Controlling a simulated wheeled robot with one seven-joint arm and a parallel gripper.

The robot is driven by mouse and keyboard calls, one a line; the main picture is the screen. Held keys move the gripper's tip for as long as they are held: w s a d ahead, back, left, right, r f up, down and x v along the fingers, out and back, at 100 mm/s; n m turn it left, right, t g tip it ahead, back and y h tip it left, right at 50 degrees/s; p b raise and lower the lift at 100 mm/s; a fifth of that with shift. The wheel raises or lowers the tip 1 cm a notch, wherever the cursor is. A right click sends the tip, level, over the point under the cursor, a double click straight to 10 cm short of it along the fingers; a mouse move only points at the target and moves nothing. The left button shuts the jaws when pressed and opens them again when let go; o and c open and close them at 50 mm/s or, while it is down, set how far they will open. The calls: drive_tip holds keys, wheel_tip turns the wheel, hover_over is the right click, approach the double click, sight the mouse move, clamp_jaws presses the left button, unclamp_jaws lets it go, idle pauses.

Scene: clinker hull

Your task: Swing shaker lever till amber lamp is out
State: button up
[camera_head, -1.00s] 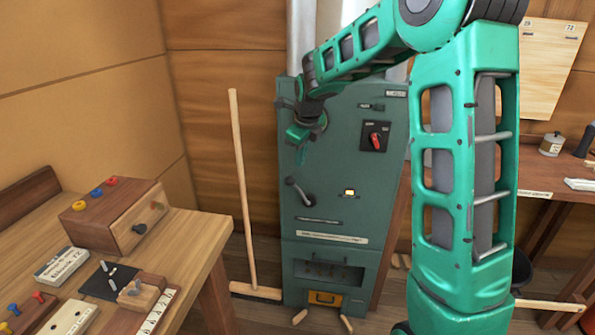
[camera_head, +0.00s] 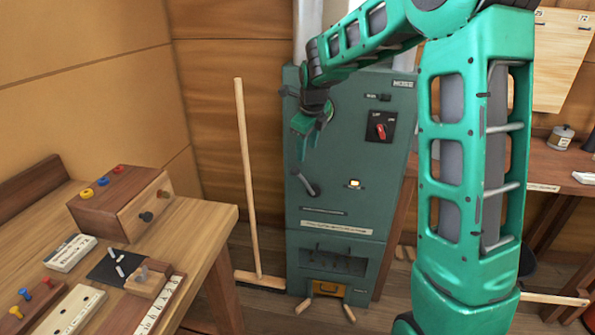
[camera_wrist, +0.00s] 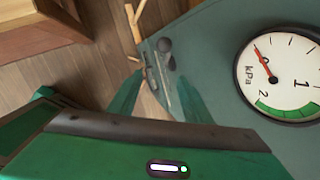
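The green cabinet (camera_head: 345,120) stands against the back wall. Its dark shaker lever (camera_head: 305,183) is on the left of the front, slanting from upper left to lower right. The lamp (camera_head: 354,184), right of the lever, glows amber-white. My gripper (camera_head: 305,145) is in front of the cabinet, above the lever and apart from it. In the wrist view my gripper (camera_wrist: 160,84) has its two green fingers spread with nothing held. A dark lever with a round knob (camera_wrist: 165,45) shows beyond the fingertips.
A red rotary switch (camera_head: 380,130) is on the cabinet's upper right. A kPa gauge (camera_wrist: 285,72) fills the right of the wrist view, needle near 0. A broom (camera_head: 246,180) leans left of the cabinet. A workbench (camera_head: 205,222) with boxes stands at left.

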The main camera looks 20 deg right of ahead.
drive_tip(key=s+d+f+n+h, duration=0.1)
drive_tip(key=d+f+h, duration=0.15)
drive_tip(key=f, duration=0.75)
drive_tip(key=s+d+f+n+h, duration=0.1)
drive_tip(key=d+f+h, duration=0.15)
drive_tip(key=f, duration=0.75)
drive_tip(key=n+t+h, duration=0.1)
drive_tip(key=n+t, duration=1.1)
drive_tip(key=n, duration=0.8)
approach(294, 174)
drive_tip(key=w, duration=0.1)
drive_tip(key=x, duration=1.1)
drive_tip(key=shift+d, duration=0.4)
clamp_jaws()
drive_tip(key=shift+a, duration=0.15)
